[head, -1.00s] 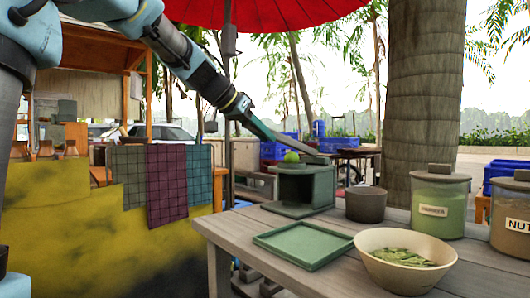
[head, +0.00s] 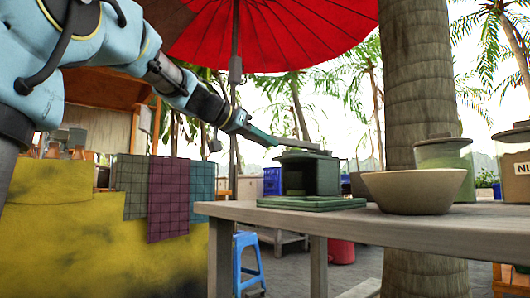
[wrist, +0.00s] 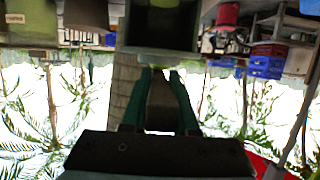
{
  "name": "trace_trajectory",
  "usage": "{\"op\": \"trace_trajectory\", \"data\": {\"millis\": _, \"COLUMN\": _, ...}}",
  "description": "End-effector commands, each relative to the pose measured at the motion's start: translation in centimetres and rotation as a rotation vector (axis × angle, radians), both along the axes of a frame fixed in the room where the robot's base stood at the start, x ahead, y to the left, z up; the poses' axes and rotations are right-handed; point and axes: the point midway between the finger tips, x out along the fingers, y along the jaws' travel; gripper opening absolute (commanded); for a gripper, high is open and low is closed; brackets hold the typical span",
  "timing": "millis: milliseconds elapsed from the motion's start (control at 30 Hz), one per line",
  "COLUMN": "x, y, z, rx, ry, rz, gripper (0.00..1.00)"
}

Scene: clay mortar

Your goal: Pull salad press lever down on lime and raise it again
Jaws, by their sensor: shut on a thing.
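The salad press is a dark green box (head: 318,175) on the wooden table. Its grey lever (head: 297,143) slants slightly down to the right over the box top. My gripper (head: 272,139) reaches in from the left, just above the press, and is shut on the lever's near end. In the wrist view, which is upside down, the teal fingers (wrist: 161,75) flank the grey-brown lever (wrist: 162,105), with the open-fronted press (wrist: 165,50) beyond.
A flat green tray (head: 310,203) lies in front of the press. A cream bowl (head: 413,192) and lidded jars (head: 447,155) stand to the right on the table (head: 440,224). A palm trunk (head: 412,90) rises behind, and a blue stool (head: 248,265) stands below.

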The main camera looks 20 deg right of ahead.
Motion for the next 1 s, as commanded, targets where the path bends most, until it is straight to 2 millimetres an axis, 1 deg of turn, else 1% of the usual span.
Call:
{"op": "trace_trajectory", "data": {"millis": 33, "x": 0.03, "y": 0.01, "z": -0.62, "rx": -0.003, "ry": 0.000, "rz": 0.000, "gripper": 0.00}}
{"op": "trace_trajectory", "data": {"millis": 633, "x": 0.04, "y": -0.03, "z": -0.86, "rx": -0.012, "ry": 0.000, "rz": -0.001, "gripper": 0.00}}
{"op": "trace_trajectory", "data": {"millis": 667, "x": 0.04, "y": -0.03, "z": -0.87, "rx": -0.012, "ry": 0.000, "rz": -0.001, "gripper": 0.30}}
{"op": "trace_trajectory", "data": {"millis": 900, "x": 0.03, "y": -0.03, "z": -0.65, "rx": -0.015, "ry": -0.003, "rz": -0.001, "gripper": 0.57}}
{"op": "trace_trajectory", "data": {"millis": 1000, "x": 0.02, "y": -0.04, "z": -0.58, "rx": -0.016, "ry": -0.003, "rz": -0.001, "gripper": 0.57}}
